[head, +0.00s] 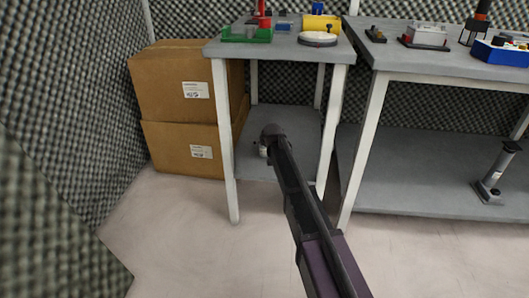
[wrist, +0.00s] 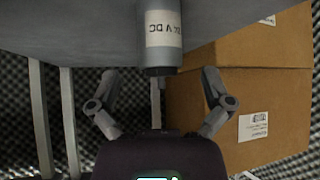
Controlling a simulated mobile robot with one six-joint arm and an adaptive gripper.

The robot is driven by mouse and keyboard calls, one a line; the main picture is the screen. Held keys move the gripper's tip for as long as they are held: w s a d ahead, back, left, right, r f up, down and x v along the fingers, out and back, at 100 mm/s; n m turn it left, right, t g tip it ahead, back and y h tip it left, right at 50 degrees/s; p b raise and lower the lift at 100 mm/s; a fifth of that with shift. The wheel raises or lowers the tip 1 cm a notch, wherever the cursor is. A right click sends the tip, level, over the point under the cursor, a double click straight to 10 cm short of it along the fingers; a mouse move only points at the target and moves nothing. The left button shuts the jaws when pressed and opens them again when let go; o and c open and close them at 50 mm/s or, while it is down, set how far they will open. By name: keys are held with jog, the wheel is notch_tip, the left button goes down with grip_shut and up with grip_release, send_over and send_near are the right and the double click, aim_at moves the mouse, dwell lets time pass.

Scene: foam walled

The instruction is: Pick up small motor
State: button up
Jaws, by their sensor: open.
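The small motor (wrist: 162,32) is a grey cylinder with a white label reading "V DC", upside down in the wrist view. Its narrower dark end and thin shaft point toward my gripper (wrist: 158,74). My gripper is open, with one finger on each side of the shaft end and clear gaps to both. The motor's body lies mostly beyond the fingertips. In the head view my gripper (head: 268,133) is over the lower shelf of the small table. There only a small pale part of the motor (head: 263,151) shows; my arm hides the rest.
The lower shelf (head: 285,115) is framed by white legs, with a tabletop (head: 275,48) above it. Two stacked cardboard boxes (head: 178,95) stand left of it. A longer bench (head: 440,65) with several devices stands at right. The front floor is clear.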

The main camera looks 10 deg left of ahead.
jog(key=shift+b+x, duration=0.7)
jog(key=shift+x, duration=0.7)
grip_shut()
jog(key=shift+r, duration=0.2)
notch_tip(320, 180, up, 3)
jog(key=p, duration=0.3)
jog(key=shift+f, duration=0.15)
jog(key=s+d+r+p, duration=0.1)
jog(key=s+d, duration=0.1)
jog(key=s, duration=0.5)
jog(key=s+d+r+p, duration=0.1)
jog(key=s+d, duration=0.1)
jog(key=s, duration=0.6)
jog(key=shift+s+d, duration=0.2)
jog(key=shift+d, duration=0.1)
